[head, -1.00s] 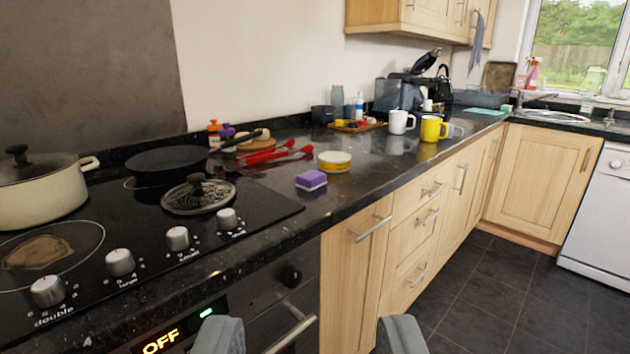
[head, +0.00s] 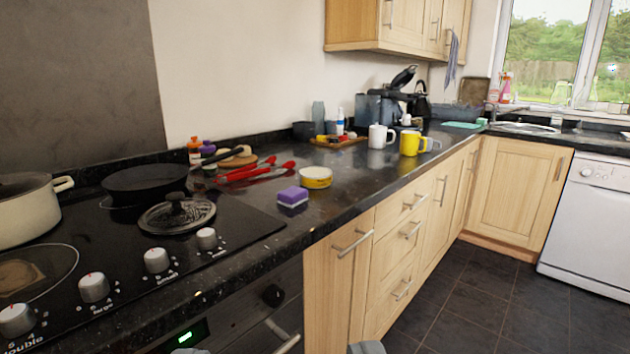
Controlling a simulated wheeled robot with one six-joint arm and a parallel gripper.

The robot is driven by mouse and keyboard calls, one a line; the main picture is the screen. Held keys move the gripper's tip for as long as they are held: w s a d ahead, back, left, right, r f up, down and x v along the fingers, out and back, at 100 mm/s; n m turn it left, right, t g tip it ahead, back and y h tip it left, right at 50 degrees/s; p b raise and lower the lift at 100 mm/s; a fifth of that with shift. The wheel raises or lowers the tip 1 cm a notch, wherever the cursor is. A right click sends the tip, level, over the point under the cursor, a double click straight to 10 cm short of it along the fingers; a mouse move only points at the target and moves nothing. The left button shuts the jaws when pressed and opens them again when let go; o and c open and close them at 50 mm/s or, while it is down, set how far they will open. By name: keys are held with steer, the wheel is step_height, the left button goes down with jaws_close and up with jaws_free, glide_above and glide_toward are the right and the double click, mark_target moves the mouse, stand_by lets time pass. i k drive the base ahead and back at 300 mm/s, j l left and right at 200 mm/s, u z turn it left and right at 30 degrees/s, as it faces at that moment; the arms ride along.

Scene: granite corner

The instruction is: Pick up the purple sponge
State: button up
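The purple sponge (head: 292,197) lies on the dark granite counter (head: 345,203), just right of the black hob and near the counter's front edge. It has a purple top and a paler underside. My gripper (head: 275,350) shows only as two grey fingertips at the bottom edge of the picture, wide apart with nothing visible between them. It is in front of and below the sponge in the picture, well clear of it.
A yellow-and-white round tub (head: 315,177) stands just behind the sponge, with red tongs (head: 255,171) to its left. A glass pan lid (head: 177,214) and a black frying pan (head: 146,183) sit on the hob. White (head: 379,136) and yellow (head: 410,143) mugs stand further back. The floor (head: 500,290) is clear.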

mark_target(290, 198)
steer(key=i+l+u, duration=0.15)
steer(key=i+l, duration=0.15)
steer(key=i, duration=0.25)
steer(key=i+l+u, duration=0.1)
steer(key=i+l, duration=0.25)
steer(key=i, duration=0.15)
